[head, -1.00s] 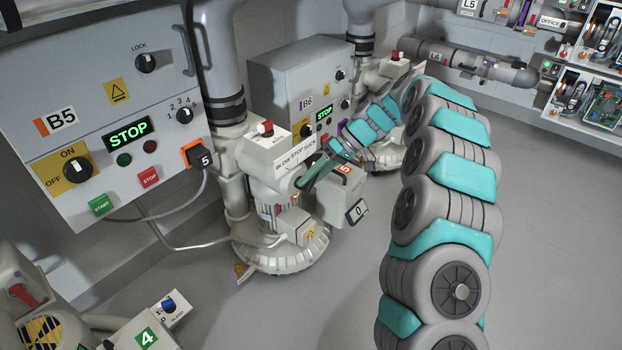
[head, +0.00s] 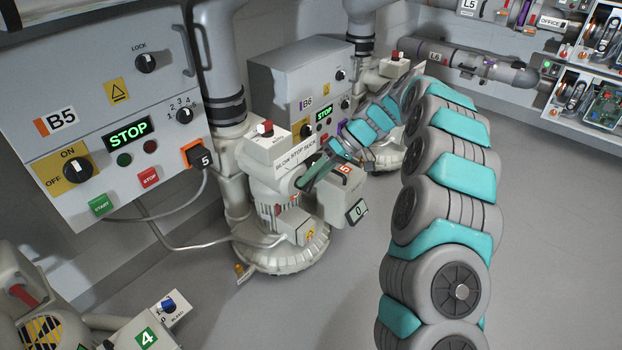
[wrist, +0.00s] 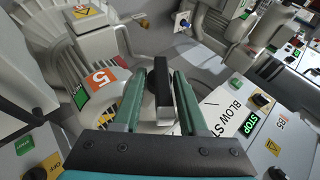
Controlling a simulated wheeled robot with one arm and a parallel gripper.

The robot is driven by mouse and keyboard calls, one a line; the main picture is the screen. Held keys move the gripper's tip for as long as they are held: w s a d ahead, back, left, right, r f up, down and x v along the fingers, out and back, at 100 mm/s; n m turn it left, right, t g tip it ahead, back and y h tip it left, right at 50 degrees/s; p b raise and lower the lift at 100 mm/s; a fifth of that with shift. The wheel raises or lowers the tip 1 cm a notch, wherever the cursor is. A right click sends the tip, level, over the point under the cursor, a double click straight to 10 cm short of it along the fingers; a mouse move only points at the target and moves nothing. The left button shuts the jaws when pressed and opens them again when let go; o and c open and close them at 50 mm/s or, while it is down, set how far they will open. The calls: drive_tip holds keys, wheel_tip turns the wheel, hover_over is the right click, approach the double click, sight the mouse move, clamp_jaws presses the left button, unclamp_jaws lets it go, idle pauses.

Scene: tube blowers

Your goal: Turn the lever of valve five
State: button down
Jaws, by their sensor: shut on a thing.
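Valve five is the pale blower unit with the orange "5" label (head: 345,169) and the "BLOW STOP SUCK" plate (head: 296,154), in the middle of the head view. My gripper (head: 302,186) is at its front, just below that plate. In the wrist view my gripper (wrist: 161,84) has its two green fingers on either side of the black lever (wrist: 162,82), shut on it. The orange "5" label (wrist: 98,78) is left of the fingers and the "BLOW ST" part of the plate (wrist: 235,118) is to the right. In the head view the fingers largely hide the lever.
The B5 control box (head: 125,165) hangs at left, its display reading STOP. The B6 box (head: 296,100) stands behind valve five. A unit marked "4" (head: 146,337) is at lower left. The grey floor (head: 560,250) at right is clear.

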drive_tip(key=c, duration=0.8)
unclamp_jaws()
drive_tip(key=shift+a+f, duration=0.1)
drive_tip(key=v, duration=0.8)
